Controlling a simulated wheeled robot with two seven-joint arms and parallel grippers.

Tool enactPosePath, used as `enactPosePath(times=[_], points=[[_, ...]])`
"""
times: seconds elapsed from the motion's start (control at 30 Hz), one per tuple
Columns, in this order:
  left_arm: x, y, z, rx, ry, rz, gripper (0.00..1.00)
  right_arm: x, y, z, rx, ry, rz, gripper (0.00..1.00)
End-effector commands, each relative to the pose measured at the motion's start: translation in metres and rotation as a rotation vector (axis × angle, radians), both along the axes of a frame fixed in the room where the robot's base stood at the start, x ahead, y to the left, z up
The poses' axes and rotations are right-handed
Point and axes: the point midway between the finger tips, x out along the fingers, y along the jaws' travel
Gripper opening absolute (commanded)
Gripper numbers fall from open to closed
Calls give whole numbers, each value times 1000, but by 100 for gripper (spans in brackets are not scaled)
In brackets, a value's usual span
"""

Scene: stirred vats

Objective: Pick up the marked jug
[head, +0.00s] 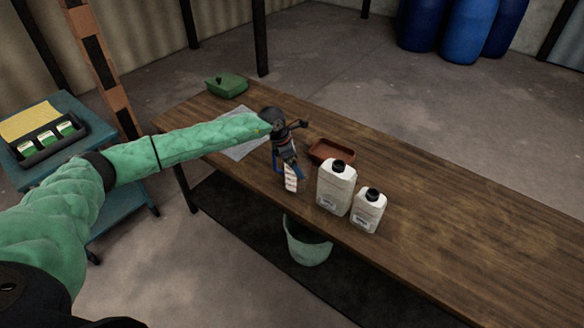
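My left arm, in a green sleeve, reaches in from the left across the table. My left gripper (287,158) points down at a small pale thing with dark stripes and a blue edge, which seems to be the marked jug (291,182). The jug stands near the table's front edge, left of two white bottles. The gripper covers its upper part, so I cannot tell whether the fingers are closed on it. My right gripper is not in view.
A large white bottle (336,187) and a smaller one (368,211), both black-capped, stand close on the right. A brown tray (342,147) lies behind them. A green box (227,86) sits at the far left end. The table's right part is clear.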

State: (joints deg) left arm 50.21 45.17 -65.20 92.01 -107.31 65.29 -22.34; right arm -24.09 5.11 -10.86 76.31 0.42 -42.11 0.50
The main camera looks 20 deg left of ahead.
Motion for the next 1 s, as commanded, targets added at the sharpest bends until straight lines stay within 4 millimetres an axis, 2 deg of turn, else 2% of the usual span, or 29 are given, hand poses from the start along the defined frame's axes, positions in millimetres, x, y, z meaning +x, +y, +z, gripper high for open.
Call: enactPosePath(times=[0.3, 0.57, 0.93, 1.0], points=[[0, -1, -3, -1, -1, -1, 100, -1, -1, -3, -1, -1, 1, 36], [0, -1, -3, -1, -1, -1, 50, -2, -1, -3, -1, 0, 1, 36], [1, -1, 4, -1, -2, 0, 50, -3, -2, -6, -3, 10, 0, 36], [1, -1, 11, -1, -4, -1, 50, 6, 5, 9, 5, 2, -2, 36]])
